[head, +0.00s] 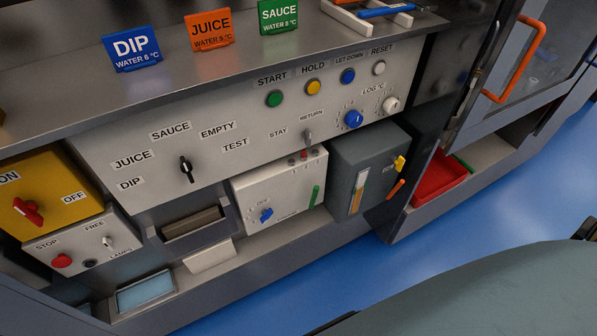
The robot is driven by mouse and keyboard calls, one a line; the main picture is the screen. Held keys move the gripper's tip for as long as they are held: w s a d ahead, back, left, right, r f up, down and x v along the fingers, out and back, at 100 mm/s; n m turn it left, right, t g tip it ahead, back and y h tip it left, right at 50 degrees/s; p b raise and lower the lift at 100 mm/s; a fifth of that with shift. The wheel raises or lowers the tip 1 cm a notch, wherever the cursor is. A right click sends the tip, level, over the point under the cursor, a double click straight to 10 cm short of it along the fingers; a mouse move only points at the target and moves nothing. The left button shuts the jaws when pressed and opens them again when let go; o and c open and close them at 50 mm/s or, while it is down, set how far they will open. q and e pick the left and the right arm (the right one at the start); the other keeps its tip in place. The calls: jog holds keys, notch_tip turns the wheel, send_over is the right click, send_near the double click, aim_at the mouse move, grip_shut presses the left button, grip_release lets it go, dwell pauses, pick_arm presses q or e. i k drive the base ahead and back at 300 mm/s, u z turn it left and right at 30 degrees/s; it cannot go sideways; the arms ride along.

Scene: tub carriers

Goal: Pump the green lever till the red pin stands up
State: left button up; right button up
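The green lever (316,195) is a short, slim, nearly upright bar on the right part of the front of a white box (272,204), under the control panel. A small red spot (304,154) shows on the top of that box near its back edge. It may be the red pin, but it is too small to tell whether it stands up. A blue knob (266,215) sits on the left of the box's front. Neither gripper is recognisable in the head view, and nothing is seen touching the lever.
A dark grey box (344,178) with a yellow knob (400,163) and an orange handle (395,190) stands right of the white box. The sloped panel (230,150) with knobs and buttons overhangs both. A red tray (437,180) lies farther right. Blue floor (480,225) in front is clear.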

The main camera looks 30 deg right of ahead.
aim_at(316, 189)
jog(key=k, duration=0.45)
jog(key=z, duration=0.35)
jog(key=i, duration=0.4)
jog(key=z, duration=0.6)
